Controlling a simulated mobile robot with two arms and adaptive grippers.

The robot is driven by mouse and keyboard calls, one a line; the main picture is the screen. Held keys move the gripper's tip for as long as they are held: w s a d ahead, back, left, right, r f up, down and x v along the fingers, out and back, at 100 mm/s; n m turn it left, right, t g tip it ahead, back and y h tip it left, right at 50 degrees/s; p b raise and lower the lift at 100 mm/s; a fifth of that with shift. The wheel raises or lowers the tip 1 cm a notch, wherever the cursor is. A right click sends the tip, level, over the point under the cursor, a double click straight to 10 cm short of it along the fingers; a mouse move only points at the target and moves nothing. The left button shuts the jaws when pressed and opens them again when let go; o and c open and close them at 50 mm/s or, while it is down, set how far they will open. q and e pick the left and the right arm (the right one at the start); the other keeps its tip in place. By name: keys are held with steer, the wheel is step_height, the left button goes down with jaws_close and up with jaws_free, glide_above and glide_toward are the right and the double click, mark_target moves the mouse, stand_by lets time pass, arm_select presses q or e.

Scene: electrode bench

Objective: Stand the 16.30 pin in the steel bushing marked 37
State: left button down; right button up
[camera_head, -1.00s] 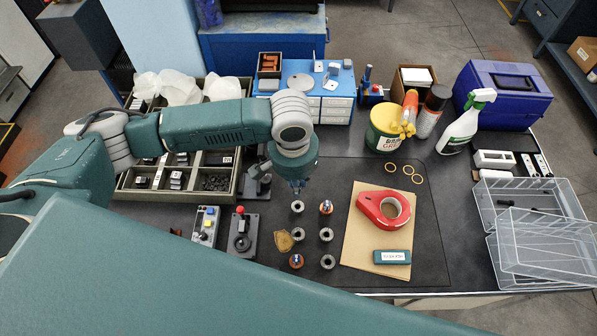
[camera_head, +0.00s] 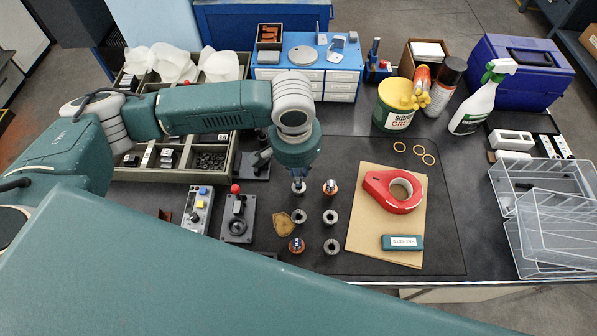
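Several small bushings stand on the dark mat (camera_head: 420,238) in two columns. Two are empty grey rings in the middle row, a left one (camera_head: 299,217) and a right one (camera_head: 330,217), and another grey ring (camera_head: 331,246) is at the near right. The markings 37 and 16.30 are not readable. My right gripper is out of view.
A joystick box (camera_head: 238,222) and button box (camera_head: 197,210) stand left. Clear plastic baskets (camera_head: 545,235) are far right. A teal link of mine crosses the foreground.

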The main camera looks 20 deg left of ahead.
arm_select(q)
steer(key=shift+p, duration=0.7)
stand_by(0.8)
steer(key=shift+r+p, duration=0.1)
steer(key=shift+p, duration=0.55)
stand_by(0.3)
steer(key=shift+f, duration=1.85)
stand_by(0.4)
steer(key=c, duration=1.6)
jaws_free()
